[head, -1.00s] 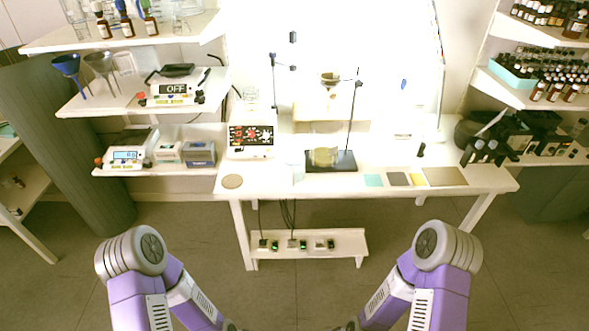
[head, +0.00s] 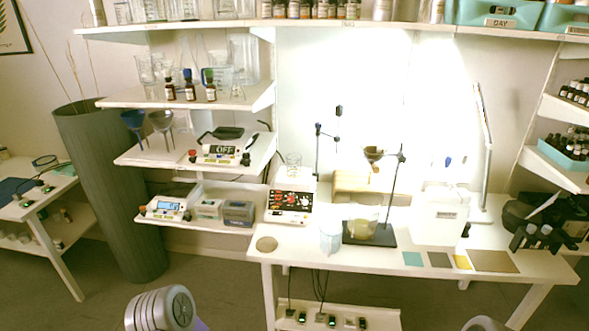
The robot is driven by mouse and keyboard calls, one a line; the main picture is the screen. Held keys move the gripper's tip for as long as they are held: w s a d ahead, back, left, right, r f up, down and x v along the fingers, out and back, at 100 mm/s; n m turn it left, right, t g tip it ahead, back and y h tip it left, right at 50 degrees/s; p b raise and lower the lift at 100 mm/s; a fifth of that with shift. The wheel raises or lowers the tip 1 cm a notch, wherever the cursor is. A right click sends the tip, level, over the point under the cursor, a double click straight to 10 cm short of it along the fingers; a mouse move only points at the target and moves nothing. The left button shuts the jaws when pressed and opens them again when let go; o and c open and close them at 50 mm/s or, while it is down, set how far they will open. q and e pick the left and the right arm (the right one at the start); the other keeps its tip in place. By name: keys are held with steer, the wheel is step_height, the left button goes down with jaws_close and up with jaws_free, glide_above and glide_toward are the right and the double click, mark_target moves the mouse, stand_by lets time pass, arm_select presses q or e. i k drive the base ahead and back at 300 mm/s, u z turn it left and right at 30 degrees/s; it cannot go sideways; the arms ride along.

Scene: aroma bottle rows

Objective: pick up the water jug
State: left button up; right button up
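No object is plainly marked as the water jug. A large whitish translucent container (head: 440,217) with a small label stands on the right half of the white table (head: 352,262). A smaller clear, pale-blue vessel (head: 330,237) stands near the table's front, left of the dark stand base. I cannot tell which of the two is the jug. A yellowish glass beaker (head: 361,229) sits on the stand base. Only rounded joints of my two arms show at the bottom edge, well in front of the table. Both grippers are out of view.
The stand (head: 393,200) holds a funnel (head: 374,154) above the beaker. A control box (head: 291,205) with red knobs stands left of the stand. Shelves with bottles and glassware flank the table. Flat coloured mats (head: 494,261) lie at the front right. A tall grey bin (head: 112,190) stands left.

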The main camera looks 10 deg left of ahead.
mark_target(331, 231)
steer(key=k, duration=0.4)
steer(key=z, duration=0.8)
steer(key=i, duration=1.4)
steer(key=u, duration=0.55)
